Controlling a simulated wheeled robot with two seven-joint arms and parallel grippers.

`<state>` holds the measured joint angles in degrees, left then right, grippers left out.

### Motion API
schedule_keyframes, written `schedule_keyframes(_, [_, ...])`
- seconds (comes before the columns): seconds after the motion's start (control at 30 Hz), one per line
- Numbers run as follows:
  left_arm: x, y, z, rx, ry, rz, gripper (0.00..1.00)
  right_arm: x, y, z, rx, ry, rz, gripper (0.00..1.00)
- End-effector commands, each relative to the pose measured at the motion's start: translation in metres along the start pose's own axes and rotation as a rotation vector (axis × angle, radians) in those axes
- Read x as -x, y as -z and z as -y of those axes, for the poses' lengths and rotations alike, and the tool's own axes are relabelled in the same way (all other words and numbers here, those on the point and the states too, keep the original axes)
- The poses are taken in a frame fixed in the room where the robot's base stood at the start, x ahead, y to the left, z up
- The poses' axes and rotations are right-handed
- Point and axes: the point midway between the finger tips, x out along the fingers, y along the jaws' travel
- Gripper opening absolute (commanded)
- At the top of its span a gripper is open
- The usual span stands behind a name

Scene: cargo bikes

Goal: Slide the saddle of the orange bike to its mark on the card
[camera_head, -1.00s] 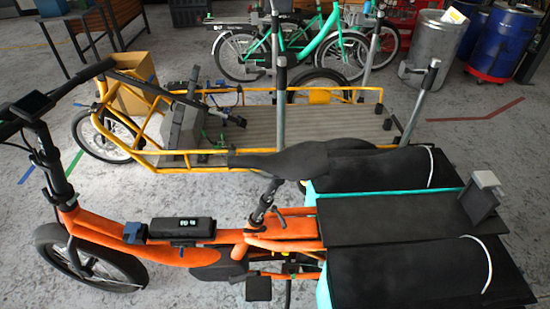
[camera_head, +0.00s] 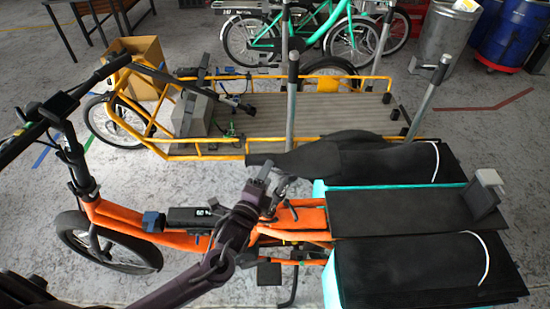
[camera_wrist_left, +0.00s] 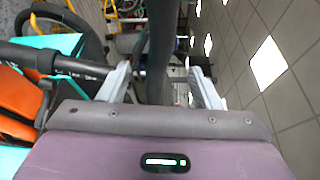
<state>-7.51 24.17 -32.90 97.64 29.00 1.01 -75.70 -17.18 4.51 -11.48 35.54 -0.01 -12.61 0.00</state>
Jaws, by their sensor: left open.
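The orange bike (camera_head: 140,222) stands across the front of the head view. Its long black saddle (camera_head: 312,160) sits above the frame, its nose pointing left. My left gripper (camera_head: 268,178) is at the saddle's nose, just below and in front of it. In the left wrist view the gripper's pale fingers (camera_wrist_left: 160,72) are open, with a dark upright shape between them, probably the saddle; contact cannot be told. A black tube with small white marks (camera_wrist_left: 75,66) lies left of the fingers. The gripper partly hides the seat post. My right gripper is not in view.
A yellow cargo bike (camera_head: 200,152) stands close behind. The orange bike's black rear deck (camera_head: 400,212) and side bags lie to the right. A metal drum (camera_head: 445,35) at the back carries a small whitish-yellow card (camera_head: 466,5).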

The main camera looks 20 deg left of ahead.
Motion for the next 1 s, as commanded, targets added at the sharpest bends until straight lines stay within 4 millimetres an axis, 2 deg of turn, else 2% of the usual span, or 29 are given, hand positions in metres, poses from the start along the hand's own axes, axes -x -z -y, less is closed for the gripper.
schedule_keyframes(0.2, [-0.037,-0.001,0.002,0.003,0.000,0.003,0.58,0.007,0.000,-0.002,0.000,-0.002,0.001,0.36])
schedule_keyframes(0.4, [-0.061,-0.001,0.000,0.003,-0.002,0.002,0.58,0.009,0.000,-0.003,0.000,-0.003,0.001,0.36])
schedule_keyframes(0.77, [-0.068,-0.001,-0.001,0.004,-0.003,0.001,0.58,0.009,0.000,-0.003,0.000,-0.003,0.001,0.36])
schedule_keyframes(1.0, [-0.068,-0.001,-0.002,0.004,-0.003,0.001,0.28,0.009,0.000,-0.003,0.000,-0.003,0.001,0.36])
